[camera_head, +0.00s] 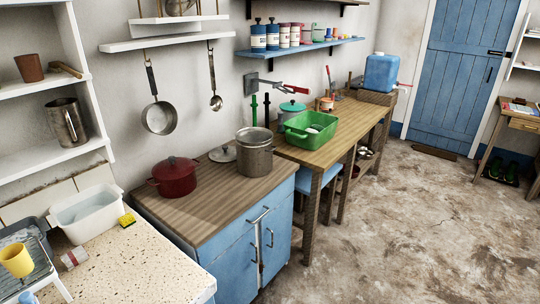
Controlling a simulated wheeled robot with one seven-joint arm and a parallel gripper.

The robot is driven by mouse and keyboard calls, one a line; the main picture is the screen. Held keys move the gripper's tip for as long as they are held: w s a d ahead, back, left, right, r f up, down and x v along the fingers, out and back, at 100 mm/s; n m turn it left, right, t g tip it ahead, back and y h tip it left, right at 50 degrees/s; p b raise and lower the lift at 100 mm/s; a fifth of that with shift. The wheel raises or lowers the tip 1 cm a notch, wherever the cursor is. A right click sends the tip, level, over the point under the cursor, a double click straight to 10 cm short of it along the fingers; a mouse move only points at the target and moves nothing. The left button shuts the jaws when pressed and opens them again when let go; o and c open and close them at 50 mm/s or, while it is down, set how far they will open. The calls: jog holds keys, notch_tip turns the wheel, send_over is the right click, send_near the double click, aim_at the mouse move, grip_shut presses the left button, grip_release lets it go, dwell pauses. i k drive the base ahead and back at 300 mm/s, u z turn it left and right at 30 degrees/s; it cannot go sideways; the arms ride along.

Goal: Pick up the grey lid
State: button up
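The grey lid (223,153) lies on the wooden top of the blue cabinet (205,205), close to the wall. It is a shallow round lid with a small dark knob on top. A tall steel pot (255,155) stands just to its right, very near its edge. A dark red pot (174,177) with its own lid on stands to its left and nearer the front. My gripper is not in view.
A pan (159,117) and a ladle (215,95) hang above the cabinet. A green basin (309,129) stands on the table (350,117) to the right. A white tub (88,212) is at the left. The cabinet top's front is clear, as is the floor (410,215).

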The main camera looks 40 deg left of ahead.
aim_at(225, 153)
jog(key=u, duration=0.3)
jog(key=i, duration=1.4)
jog(key=u, duration=0.85)
jog(key=i, duration=1.1)
jog(key=u, duration=1.6)
jog(key=i, duration=0.75)
jog(key=u, duration=0.8)
